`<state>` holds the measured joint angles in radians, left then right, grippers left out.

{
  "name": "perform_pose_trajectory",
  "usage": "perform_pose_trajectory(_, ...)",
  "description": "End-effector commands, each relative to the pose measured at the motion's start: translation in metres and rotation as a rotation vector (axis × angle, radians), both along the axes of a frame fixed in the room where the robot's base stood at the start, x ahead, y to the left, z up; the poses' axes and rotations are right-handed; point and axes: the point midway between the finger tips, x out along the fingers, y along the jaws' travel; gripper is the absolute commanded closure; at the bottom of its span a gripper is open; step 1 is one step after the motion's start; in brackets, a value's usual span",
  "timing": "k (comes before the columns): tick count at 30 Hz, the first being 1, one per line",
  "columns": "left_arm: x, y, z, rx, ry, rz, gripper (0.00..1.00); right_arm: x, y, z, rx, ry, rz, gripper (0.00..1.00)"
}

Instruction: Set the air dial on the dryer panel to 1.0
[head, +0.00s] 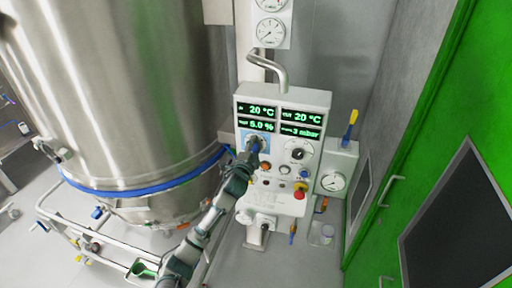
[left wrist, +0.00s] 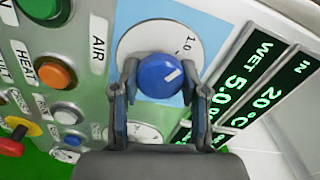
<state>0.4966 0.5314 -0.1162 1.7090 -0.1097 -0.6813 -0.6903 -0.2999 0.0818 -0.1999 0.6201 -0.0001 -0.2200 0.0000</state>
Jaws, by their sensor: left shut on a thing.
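The dryer panel (head: 284,100) is a white box with green digital readouts, standing right of the steel vessel. The air dial (left wrist: 158,76) is a blue knob with a white pointer mark, on a white round scale plate (left wrist: 130,42) beside the label AIR. The figure 1.0 shows on the scale in the left wrist view, and the white mark points toward the upper right there. My left gripper (left wrist: 160,88) has a finger on each side of the knob and is shut on it. In the head view my left gripper (head: 251,158) hides most of the dial. My right gripper is not in view.
A black-knobbed dial (head: 298,151) sits right of the air dial. An orange button (left wrist: 54,75) and a green button (left wrist: 39,8) are close by. A red stop button (head: 299,192) is lower down. The steel vessel (head: 110,90) stands left, a green door (head: 440,150) right.

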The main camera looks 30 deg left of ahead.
Motion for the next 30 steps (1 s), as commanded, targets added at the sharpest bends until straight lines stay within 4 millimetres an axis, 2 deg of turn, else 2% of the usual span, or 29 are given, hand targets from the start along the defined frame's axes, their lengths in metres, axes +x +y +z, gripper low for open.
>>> perform_pose_trajectory(1,0.000,0.002,-0.005,-0.004,0.009,0.006,0.91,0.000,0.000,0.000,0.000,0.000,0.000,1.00)
perform_pose_trajectory(12,0.000,0.002,-0.008,-0.008,0.015,0.006,0.91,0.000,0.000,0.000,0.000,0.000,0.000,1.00)
perform_pose_trajectory(13,0.000,0.002,-0.008,-0.008,0.015,0.006,0.48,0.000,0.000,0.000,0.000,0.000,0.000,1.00)
perform_pose_trajectory(15,0.000,0.002,-0.008,-0.008,0.015,0.005,0.31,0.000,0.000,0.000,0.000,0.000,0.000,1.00)
perform_pose_trajectory(25,0.001,-0.001,-0.005,-0.005,0.009,0.001,0.30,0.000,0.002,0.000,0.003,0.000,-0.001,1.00)
perform_pose_trajectory(30,-0.017,-0.006,-0.005,-0.002,0.008,0.001,0.30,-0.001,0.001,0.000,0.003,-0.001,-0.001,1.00)
